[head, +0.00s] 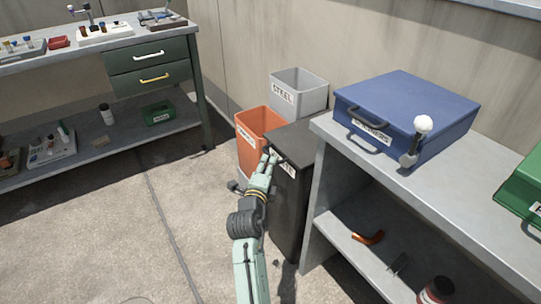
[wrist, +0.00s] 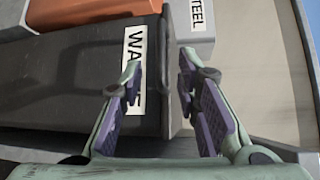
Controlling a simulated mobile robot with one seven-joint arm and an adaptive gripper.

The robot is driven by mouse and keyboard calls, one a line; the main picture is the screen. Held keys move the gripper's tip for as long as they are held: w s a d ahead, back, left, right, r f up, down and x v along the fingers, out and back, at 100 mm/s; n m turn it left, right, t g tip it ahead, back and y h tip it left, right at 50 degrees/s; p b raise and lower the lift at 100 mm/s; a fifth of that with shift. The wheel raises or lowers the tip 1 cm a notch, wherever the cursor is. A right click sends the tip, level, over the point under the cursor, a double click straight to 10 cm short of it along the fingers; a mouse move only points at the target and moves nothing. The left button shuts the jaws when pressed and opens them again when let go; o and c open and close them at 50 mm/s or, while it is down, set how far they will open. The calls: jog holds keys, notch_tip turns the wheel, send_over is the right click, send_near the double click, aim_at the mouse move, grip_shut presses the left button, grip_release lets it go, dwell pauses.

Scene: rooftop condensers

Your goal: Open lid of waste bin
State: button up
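The waste bin (head: 290,215) is tall and dark grey, with a flat dark lid (head: 306,142) that looks shut. In the wrist view, its dark front (wrist: 70,85) fills the left side, with a white label partly covered by one finger. The lid's edge (wrist: 175,25) runs up the picture between the fingers. My gripper (head: 268,155) is at the bin's upper front edge. In the wrist view, my gripper (wrist: 160,66) has its fingers apart, one on the label side and one on the other side of the lid's edge. I cannot tell whether either finger touches it.
An orange bin (head: 255,125) and a grey bin labelled STEEL (head: 298,92) stand behind the waste bin. A grey bench (head: 350,150) with a blue case (head: 405,105) is close on the right. A workbench (head: 95,50) stands at the left. The floor (head: 110,230) in front is mostly clear.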

jog(key=x, duration=0.6)
jog(key=shift+w, duration=0.35)
jog(key=shift+c, duration=0.6)
grip_shut()
